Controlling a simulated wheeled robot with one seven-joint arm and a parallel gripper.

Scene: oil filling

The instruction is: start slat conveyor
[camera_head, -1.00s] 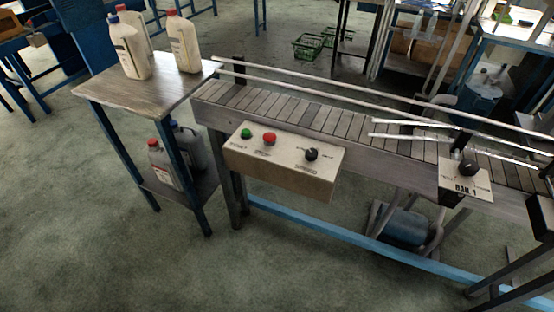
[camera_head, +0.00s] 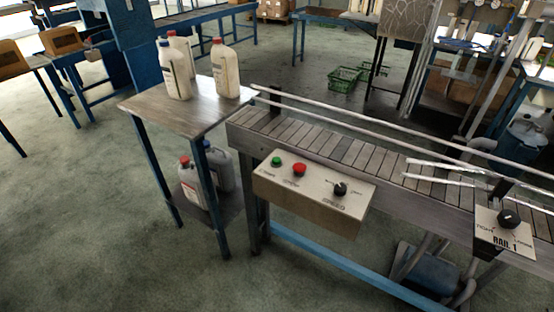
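The slat conveyor (camera_head: 345,148) runs from the centre to the right edge, with a bare slatted top and guide rails. A control box (camera_head: 308,208) is fixed to its near side. On the box are a green button (camera_head: 277,161) at left, a red button (camera_head: 299,170) beside it, and a black knob (camera_head: 340,189) at right. The printed labels by them are too small to read surely. A second panel marked RAIL 1 (camera_head: 503,240) with a black knob (camera_head: 509,218) is further right. My gripper is not in view.
A small table (camera_head: 185,116) at the conveyor's left end holds several jugs (camera_head: 224,68); more jugs (camera_head: 194,184) stand on its lower shelf. Green baskets (camera_head: 344,79) lie on the floor behind. The floor (camera_head: 100,235) in front and at left is clear.

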